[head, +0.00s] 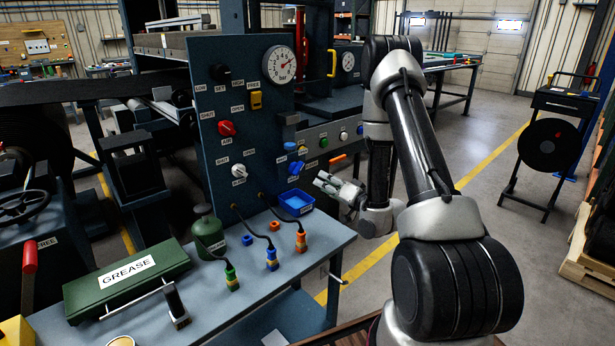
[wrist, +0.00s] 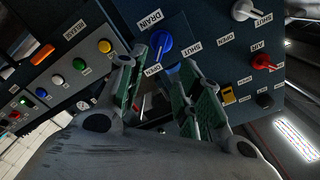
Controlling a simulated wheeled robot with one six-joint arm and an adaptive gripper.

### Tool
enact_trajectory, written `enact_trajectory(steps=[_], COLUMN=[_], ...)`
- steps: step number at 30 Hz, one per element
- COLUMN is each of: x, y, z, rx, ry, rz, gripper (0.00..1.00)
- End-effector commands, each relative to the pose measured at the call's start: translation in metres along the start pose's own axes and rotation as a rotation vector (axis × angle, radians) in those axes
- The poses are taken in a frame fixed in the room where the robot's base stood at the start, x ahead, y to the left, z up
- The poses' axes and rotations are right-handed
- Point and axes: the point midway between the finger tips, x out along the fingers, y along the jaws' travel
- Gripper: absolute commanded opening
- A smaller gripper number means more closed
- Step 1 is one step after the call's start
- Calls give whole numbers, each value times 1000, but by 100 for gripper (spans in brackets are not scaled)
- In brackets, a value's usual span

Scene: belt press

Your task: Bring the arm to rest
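My arm (head: 425,140) reaches up and then down toward the press panel, with the forearm bent at the top. My gripper (head: 325,182) is at the panel's right side, near a blue knob (head: 296,168). In the wrist view my gripper (wrist: 162,68) has its two green-padded fingers spread apart with nothing held between them. The blue DRAIN knob (wrist: 160,43) shows beyond the gap between the fingertips. I cannot tell exactly how far the tips are from it.
The panel (head: 215,130) carries a red AIR knob (head: 227,128), a white knob (head: 239,171) and a gauge (head: 279,65). Below, a bench (head: 250,275) holds a green grease box (head: 128,279), an oil can (head: 208,235), a blue tray (head: 297,202) and hose connectors.

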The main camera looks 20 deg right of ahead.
Motion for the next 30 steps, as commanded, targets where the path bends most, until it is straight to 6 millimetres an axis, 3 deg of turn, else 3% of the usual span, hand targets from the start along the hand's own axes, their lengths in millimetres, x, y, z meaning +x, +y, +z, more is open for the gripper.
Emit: enact_trajectory(steps=[8,13,17,23,27,30], x=[8,19,8,-47,-106,-155], y=[-8,-32,-56,-102,-142,-172], z=[-11,-47,-80,-119,-129,-124], rx=[-69,-274,-424,-554,-578,-568], ry=[-36,-149,-247,-393,-508,-605], rz=[37,188,345,572,695,753], gripper=[35,35,35,35,35,35])
